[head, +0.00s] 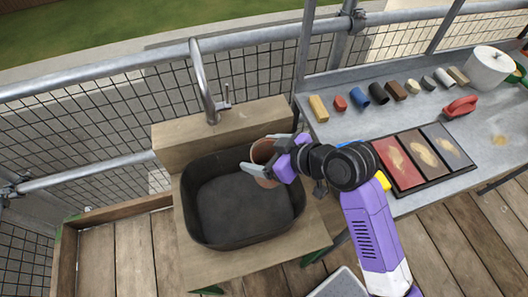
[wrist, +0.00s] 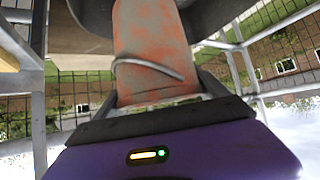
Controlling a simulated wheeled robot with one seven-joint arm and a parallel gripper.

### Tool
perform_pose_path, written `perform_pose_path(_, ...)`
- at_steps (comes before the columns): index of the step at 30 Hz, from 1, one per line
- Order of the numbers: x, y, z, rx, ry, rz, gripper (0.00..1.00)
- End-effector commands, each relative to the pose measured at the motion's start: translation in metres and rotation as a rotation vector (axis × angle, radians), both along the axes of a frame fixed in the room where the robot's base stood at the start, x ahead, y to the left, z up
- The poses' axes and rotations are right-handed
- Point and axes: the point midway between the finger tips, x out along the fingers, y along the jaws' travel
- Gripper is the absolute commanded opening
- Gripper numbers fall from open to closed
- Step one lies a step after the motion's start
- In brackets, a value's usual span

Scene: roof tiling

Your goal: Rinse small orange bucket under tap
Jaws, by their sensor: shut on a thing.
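The small orange bucket (head: 262,152) is held over the right rear part of the dark basin, tilted, with grey smears over its orange side. In the wrist view the bucket (wrist: 150,40) fills the middle, with a thin wire handle across it. My gripper (head: 259,158) is shut on the bucket, its grey fingers on either side. The metal tap (head: 203,85) rises from the wooden ledge behind the basin, to the left of the bucket. I cannot see water running from it. The basin (head: 240,215) looks empty; the bucket's inside is hidden.
Rails and wire mesh stand behind the basin. Wooden decking lies at the front left.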

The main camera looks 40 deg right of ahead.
Motion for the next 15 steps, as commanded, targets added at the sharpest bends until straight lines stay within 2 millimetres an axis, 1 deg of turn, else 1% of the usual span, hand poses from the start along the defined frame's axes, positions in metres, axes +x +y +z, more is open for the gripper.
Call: perform_pose_path(15,0.037,0.029,-0.01,0.0,-0.002,0.001,0.42)
